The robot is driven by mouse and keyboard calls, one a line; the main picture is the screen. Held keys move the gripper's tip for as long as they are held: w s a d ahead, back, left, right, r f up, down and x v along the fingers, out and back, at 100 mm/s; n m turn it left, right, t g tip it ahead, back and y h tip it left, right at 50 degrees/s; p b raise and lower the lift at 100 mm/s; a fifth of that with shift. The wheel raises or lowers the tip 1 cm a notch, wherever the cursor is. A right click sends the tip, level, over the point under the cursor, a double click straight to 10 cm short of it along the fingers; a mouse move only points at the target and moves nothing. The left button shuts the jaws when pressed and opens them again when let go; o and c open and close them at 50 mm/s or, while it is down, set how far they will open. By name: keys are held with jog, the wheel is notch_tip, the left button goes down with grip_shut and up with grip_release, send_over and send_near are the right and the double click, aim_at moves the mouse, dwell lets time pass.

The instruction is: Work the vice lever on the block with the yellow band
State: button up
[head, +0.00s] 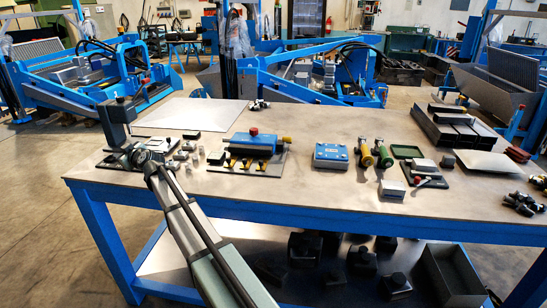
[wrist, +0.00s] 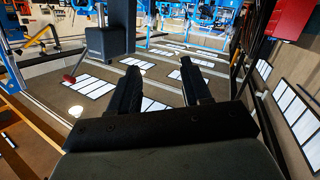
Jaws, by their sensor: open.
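My gripper shows in the wrist view (wrist: 159,65) with its two dark fingers apart and nothing between them. In the head view my arm reaches up over the left part of the table, well left of the vice-like pieces. A small fixture with a red-tipped lever (head: 420,180) sits on a dark plate at the right of the table. A blue fixture (head: 255,145) with a red knob and yellow parts stands left of centre. I cannot make out a yellow band on any block for certain. A red-tipped rod (wrist: 70,78) shows at the left of the wrist view; I cannot tell which piece it belongs to.
A blue box (head: 331,156), a yellow-ended cylinder (head: 366,155) and a green-ended cylinder (head: 383,155) stand mid-table. A black divided tray (head: 452,132) is at the back right. Small blocks crowd the area beside my arm. The table's front middle is clear.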

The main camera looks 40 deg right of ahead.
jog(key=s+d+r+m+h, duration=0.1)
jog(key=d+r+h, duration=0.15)
jog(key=d, duration=1.25)
jog(key=s+d+m+g+h, duration=0.15)
jog(key=s+d, duration=0.25)
jog(key=d, duration=0.5)
jog(key=s+d+r+m+g, duration=0.15)
jog(key=s+d, duration=0.25)
jog(key=d, duration=0.6)
jog(key=s+d+f+m+h, duration=0.15)
jog(key=s+d, duration=0.25)
jog(key=d, duration=0.5)
jog(key=m+g+h, duration=0.4)
jog(key=m+g, duration=0.6)
jog(key=m, duration=0.4)
send_near(418, 177)
jog(key=shift+n+y, duration=0.25)
jog(key=x, duration=0.9)
jog(key=shift+s, duration=0.1)
grip_shut()
